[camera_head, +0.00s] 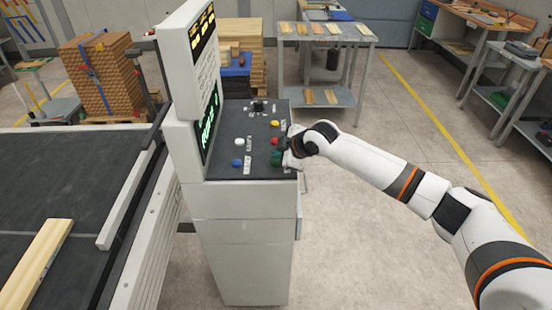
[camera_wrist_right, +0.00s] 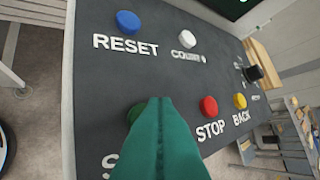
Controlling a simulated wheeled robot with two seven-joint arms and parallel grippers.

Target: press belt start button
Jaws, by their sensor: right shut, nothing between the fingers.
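The dark control panel (camera_head: 255,168) carries coloured buttons. In the right wrist view, a green button (camera_wrist_right: 136,111) sits beside a white label starting with "S"; the rest of the label is hidden by my fingers. My right gripper (camera_wrist_right: 160,103) is shut and empty, its green fingers together. Their tips overlap the right part of the green button in that view; I cannot tell whether they touch it. In the head view my right gripper (camera_head: 283,158) is at the panel's right edge, by the green button, which is hard to separate from the fingers. My left gripper is not in view.
Close by are the red STOP button (camera_wrist_right: 209,106), yellow BACK button (camera_wrist_right: 240,101), blue RESET button (camera_wrist_right: 128,22) and white counter button (camera_wrist_right: 187,39). A display column (camera_head: 190,90) rises at the panel's left. The conveyor (camera_head: 60,190) with a wooden board (camera_head: 35,265) lies left.

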